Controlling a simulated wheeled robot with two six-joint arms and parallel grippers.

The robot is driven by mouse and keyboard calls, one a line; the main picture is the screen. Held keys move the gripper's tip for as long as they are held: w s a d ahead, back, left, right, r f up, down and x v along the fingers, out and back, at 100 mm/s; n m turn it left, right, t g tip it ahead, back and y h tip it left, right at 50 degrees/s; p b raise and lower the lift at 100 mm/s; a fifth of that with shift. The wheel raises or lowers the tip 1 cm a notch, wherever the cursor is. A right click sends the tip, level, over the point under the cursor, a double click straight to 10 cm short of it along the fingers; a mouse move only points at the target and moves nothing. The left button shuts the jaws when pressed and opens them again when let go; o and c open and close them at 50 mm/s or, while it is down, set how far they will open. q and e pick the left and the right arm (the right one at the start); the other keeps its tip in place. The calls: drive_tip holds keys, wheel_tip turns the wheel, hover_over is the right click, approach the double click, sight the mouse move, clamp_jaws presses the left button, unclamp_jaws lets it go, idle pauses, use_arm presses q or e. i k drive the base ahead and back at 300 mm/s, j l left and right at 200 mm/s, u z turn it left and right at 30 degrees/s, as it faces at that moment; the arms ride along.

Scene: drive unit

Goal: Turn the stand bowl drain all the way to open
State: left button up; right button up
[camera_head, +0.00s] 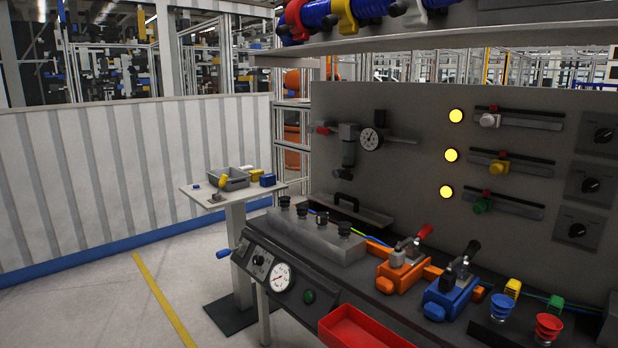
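A grey filter unit with a bowl (349,153) is mounted on the left part of the upright grey panel. A small dark piece (346,173) shows at the bottom of the bowl, above a tray; it may be the drain, but it is too small to tell how it is turned. A red-handled fitting (322,130) sticks out to the left of the unit. A round gauge (371,139) sits at its right. Neither of my grippers is in view.
The dark bench holds an orange clamp (402,272), a blue clamp (450,298), a row of black knobs (303,212) and a red tray (362,330). A small side table (283,187) stands left of the bench. The floor at left is clear.

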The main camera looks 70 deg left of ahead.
sight(342, 174)
drive_tip(key=u, duration=2.15)
drive_tip(key=i+j, duration=0.3)
drive_tip(key=i+j+z, duration=0.1)
drive_tip(key=i+j, duration=0.15)
drive_tip(key=j, duration=0.15)
drive_tip(key=i+j, duration=0.25)
drive_tip(key=j, duration=0.15)
drive_tip(key=i+j+z, duration=0.1)
drive_tip(key=i+j, duration=0.45)
drive_tip(key=j, duration=0.2)
drive_tip(key=i+j+z, duration=0.1)
drive_tip(key=i+j, duration=0.15)
drive_tip(key=j, duration=0.15)
